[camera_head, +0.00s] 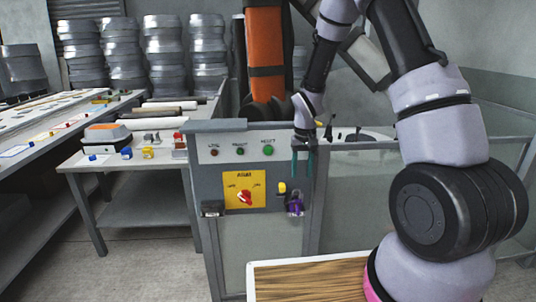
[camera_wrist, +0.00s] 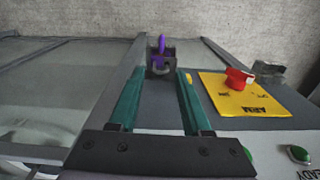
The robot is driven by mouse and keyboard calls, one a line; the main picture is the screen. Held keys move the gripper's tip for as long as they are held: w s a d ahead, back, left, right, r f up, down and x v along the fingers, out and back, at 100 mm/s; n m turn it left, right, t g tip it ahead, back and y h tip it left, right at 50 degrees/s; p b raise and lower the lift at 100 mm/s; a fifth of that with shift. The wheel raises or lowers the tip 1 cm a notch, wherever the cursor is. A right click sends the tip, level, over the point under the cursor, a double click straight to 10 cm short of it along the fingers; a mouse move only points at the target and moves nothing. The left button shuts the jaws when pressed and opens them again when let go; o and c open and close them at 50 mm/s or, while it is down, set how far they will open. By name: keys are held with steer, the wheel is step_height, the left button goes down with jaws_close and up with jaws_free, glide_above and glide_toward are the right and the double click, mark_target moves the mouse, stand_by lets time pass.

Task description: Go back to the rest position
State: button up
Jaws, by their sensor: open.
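My gripper (camera_head: 304,163) hangs pointing down in front of the grey control panel, in the upper middle of the head view. In the wrist view its two green fingers (camera_wrist: 155,100) stand wide apart with nothing between them. Beyond the fingertips, a dark bracket (camera_wrist: 161,64) on the panel holds a purple item (camera_wrist: 162,43). In the head view the purple item (camera_head: 295,206) sits low on the panel, below the gripper and apart from it. My arm covers the right part of the head view.
The panel has a yellow plate (camera_head: 236,183) with a red rotary switch (camera_head: 244,197) and a green button (camera_head: 268,150). Glass-like fencing (camera_head: 360,190) extends to the right. A wood-topped surface (camera_head: 310,282) is in front. Workbenches (camera_head: 140,160) with small parts stand left; floor between is clear.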

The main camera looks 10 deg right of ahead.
steer(key=s+d+r+m+t, duration=0.15)
steer(key=s+r, duration=0.25)
steer(key=r, duration=0.8)
steer(key=s+d+r+m+t, duration=0.15)
steer(key=s+r, duration=0.25)
steer(key=r, duration=0.7)
steer(key=s+d+r+t+y, duration=0.1)
steer(key=s+r+t, duration=0.1)
steer(key=s+r, duration=0.3)
steer(key=s+d+r+t, duration=0.1)
steer(key=s+r, duration=0.5)
steer(key=s, duration=0.5)
steer(key=shift+r+m+t+y, duration=0.15)
steer(key=shift+m+t+y, duration=0.25)
steer(key=shift+w+d, duration=0.1)
